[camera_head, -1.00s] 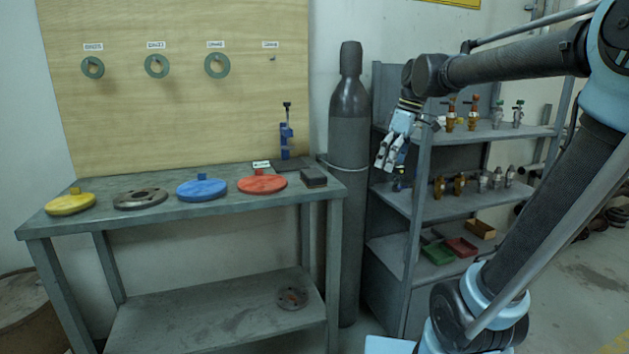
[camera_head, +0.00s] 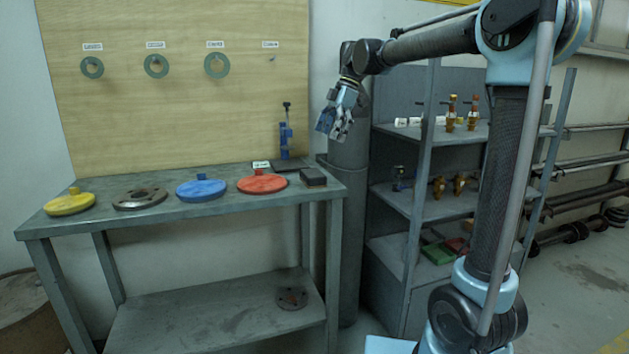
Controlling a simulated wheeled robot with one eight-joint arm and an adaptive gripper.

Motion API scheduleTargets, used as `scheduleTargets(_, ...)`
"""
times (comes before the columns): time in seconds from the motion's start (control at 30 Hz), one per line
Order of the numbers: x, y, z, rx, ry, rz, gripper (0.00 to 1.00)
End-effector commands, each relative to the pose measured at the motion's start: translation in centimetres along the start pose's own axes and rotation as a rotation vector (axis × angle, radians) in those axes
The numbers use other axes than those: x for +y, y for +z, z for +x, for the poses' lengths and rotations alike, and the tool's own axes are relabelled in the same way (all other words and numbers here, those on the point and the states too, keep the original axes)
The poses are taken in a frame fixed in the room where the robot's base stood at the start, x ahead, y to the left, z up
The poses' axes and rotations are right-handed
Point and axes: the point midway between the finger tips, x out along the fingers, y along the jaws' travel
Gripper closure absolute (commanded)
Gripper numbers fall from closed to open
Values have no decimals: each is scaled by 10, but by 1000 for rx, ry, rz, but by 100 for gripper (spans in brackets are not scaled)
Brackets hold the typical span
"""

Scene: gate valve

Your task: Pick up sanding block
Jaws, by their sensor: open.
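The sanding block (camera_head: 313,178) is a small dark block lying near the right end of the grey workbench (camera_head: 130,221). It sits just right of the red disc. My gripper (camera_head: 334,130) is open and empty. In the picture it is above and slightly right of the block, in front of the dark gas cylinder, with its fingers pointing down. It is clear of the bench top.
A red disc (camera_head: 262,182), a blue disc (camera_head: 201,188), a grey flange (camera_head: 140,199) and a yellow disc (camera_head: 69,204) line the bench. A blue tool (camera_head: 285,140) stands behind the block. The gas cylinder (camera_head: 346,230) and a shelf rack (camera_head: 415,200) stand to the right.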

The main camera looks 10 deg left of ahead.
Motion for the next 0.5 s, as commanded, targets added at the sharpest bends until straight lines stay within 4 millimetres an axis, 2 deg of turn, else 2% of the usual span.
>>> scheduleTargets(0.3, 0, 0, 57, -1, -1, -1, 0)
scheduleTargets(0.5, 0, 0, 80, -1, 0, 2, 0)
